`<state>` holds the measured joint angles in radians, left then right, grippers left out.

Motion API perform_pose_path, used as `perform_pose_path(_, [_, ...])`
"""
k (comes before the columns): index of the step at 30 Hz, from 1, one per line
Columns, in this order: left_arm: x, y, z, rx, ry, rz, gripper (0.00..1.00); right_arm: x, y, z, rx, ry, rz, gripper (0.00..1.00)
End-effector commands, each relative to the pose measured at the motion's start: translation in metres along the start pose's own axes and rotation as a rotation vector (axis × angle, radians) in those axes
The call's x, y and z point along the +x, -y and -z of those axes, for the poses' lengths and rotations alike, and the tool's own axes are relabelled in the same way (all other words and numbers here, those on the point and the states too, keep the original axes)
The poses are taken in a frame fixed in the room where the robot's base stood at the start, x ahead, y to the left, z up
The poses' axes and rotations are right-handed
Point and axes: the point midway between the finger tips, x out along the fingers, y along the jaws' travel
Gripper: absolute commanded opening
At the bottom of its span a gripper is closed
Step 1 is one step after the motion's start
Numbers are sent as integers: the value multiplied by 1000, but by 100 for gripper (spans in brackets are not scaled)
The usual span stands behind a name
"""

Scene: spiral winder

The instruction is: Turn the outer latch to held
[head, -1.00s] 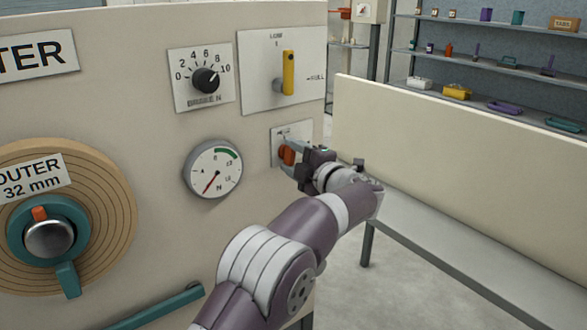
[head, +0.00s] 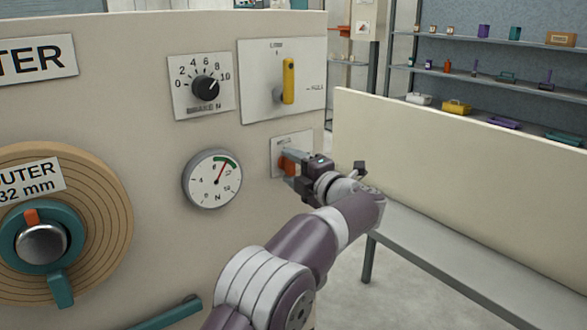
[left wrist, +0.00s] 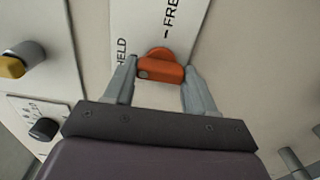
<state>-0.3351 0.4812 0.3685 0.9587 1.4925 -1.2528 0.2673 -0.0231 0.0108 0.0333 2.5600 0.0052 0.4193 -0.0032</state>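The outer latch (head: 288,163) is a small orange knob on a white plate (left wrist: 140,15) at the panel's right edge. In the left wrist view the orange latch (left wrist: 160,72) lies crosswise, its dark-dotted end toward the HELD side; the FREE mark is above it. My left gripper (head: 291,166) reaches it from the right. Its grey fingers, also in the left wrist view (left wrist: 160,78), sit at both ends of the latch, closely against it. The plate's lettering is partly hidden. My right gripper is not in view.
The gauge (head: 212,179) and brake dial (head: 205,88) are left of the latch. A yellow lever (head: 288,80) stands upright above it. The outer spool (head: 105,225) is at the far left. A beige barrier (head: 450,160) and grey bench (head: 460,258) stand to the right.

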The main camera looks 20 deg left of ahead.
Motion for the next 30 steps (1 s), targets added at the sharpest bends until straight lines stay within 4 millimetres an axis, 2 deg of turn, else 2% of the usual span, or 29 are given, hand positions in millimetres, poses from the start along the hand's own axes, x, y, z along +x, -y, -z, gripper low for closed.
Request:
perform_pose_path(1, [0,1,0,2,0,1,73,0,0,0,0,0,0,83])
perform_pose_path(2, [0,1,0,2,0,1,79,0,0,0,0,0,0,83])
perform_pose_path(9, [0,0,0,2,0,-1,79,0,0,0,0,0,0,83])
perform_pose_path(12, [-6,0,0,3,1,-1,79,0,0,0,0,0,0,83])
perform_pose_path(14, [-16,0,-1,2,4,0,79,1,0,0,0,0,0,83])
perform_pose_path(24, [-103,0,-1,3,4,-1,79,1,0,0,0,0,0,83])
perform_pose_path(30, [-126,0,0,2,0,0,79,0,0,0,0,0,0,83])
